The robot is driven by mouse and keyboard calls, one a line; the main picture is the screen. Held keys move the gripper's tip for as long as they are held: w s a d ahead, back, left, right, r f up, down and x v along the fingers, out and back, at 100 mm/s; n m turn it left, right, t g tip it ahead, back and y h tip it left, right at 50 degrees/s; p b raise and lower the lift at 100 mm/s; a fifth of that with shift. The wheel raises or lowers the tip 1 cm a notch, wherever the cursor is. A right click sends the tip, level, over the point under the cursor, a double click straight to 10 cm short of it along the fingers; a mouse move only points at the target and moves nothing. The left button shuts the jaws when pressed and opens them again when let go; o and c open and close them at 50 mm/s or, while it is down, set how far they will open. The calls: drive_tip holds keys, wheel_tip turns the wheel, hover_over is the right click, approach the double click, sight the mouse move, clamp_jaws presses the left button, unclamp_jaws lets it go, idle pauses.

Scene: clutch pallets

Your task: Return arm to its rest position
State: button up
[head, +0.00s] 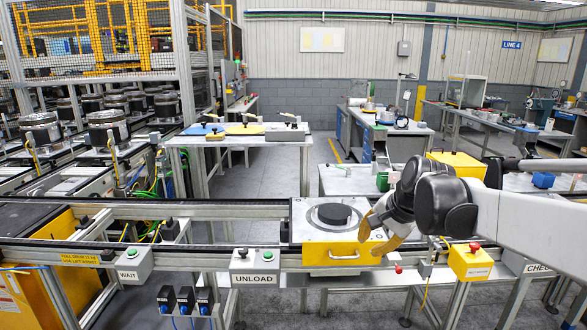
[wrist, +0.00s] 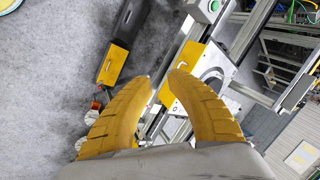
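My arm reaches in from the right edge in the head view. My gripper (head: 375,237) has yellow fingers and hangs beside the right front of a yellow-fronted pallet (head: 345,255). In the wrist view my gripper (wrist: 161,82) shows two curved yellow fingers with a gap between the tips and nothing held between them. The pallet carries a dark round disc (head: 334,213) on its metal top. The pallet's yellow front also shows in the wrist view (wrist: 187,62), beyond the fingertips.
The pallet sits on a conveyor rail (head: 220,212) with an UNLOAD button box (head: 254,267), a WAIT box (head: 134,266) and a yellow box with a red button (head: 470,262). Behind are a table (head: 240,138) with coloured items and a yellow bin (head: 457,164). Grey floor lies between.

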drive_tip(key=s+f+n, duration=0.2)
drive_tip(key=s+n, duration=0.1)
drive_tip(key=s, duration=0.6)
drive_tip(key=s+f+n+t+h, duration=0.1)
drive_tip(key=s+f+n, duration=0.1)
drive_tip(key=s, duration=0.6)
drive_tip(key=s+f+n+h, duration=0.1)
drive_tip(key=s+n, duration=0.3)
drive_tip(key=s, duration=0.5)
drive_tip(key=shift+s+a+f+n+t+b, duration=0.15)
drive_tip(key=shift+s+f+n+t+b, duration=0.2)
drive_tip(key=shift+f, duration=0.2)
